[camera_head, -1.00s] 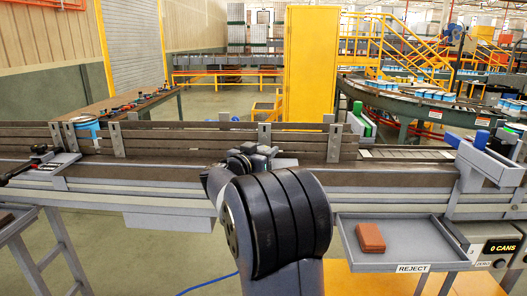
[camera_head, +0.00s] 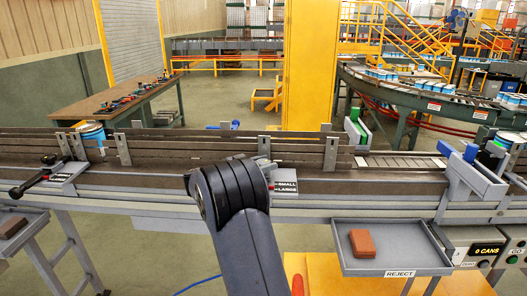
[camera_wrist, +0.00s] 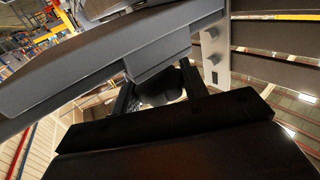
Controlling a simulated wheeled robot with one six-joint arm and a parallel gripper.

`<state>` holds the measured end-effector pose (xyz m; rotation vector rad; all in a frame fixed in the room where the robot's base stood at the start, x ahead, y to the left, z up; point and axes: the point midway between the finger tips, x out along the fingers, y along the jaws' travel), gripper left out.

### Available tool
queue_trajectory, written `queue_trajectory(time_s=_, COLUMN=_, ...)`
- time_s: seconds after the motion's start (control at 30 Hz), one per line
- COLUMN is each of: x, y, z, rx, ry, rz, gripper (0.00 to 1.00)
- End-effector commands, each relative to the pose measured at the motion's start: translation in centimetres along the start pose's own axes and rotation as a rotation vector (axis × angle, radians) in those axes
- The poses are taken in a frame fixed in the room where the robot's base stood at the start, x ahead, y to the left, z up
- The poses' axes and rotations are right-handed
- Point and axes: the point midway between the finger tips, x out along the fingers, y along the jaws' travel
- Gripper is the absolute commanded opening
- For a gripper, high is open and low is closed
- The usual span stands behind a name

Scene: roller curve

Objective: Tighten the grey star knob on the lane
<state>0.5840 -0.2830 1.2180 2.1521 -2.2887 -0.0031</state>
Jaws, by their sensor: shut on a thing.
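The lane (camera_head: 90,190) runs across the head view with dark rails along it. A grey bracket with a SMALL/LARGE label (camera_head: 286,186) sits on its near side, just right of my arm. My arm hides my gripper and the knob in the head view. In the wrist view, my gripper (camera_wrist: 160,92) has its two dark fingers on either side of a dark rounded piece, the star knob (camera_wrist: 158,95), just under a grey block (camera_wrist: 155,62). It is shut on it. The knob's star shape and its turn are too dark and covered to tell.
A second bracket with a black handle (camera_head: 37,172) is at the lane's left. A blue can (camera_head: 92,132) stands behind the rails there. A REJECT tray (camera_head: 390,262) with a brown block (camera_head: 362,243) hangs at the front right. A yellow post (camera_head: 312,65) rises behind the lane.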

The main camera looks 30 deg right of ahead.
Motion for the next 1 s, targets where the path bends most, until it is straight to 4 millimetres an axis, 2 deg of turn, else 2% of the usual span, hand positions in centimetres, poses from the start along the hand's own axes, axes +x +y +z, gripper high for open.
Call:
queue_trajectory(time_s=0.03, x=-0.02, y=-0.18, z=-0.70, rx=0.000, ry=0.001, rz=0.042, gripper=0.19)
queue_trajectory(time_s=0.5, x=0.04, y=0.01, z=-0.35, rx=0.005, ry=0.003, rz=0.372, gripper=0.19)
queue_trajectory(time_s=1.0, x=0.03, y=0.06, z=-0.53, rx=0.008, ry=0.006, rz=0.461, gripper=0.19)
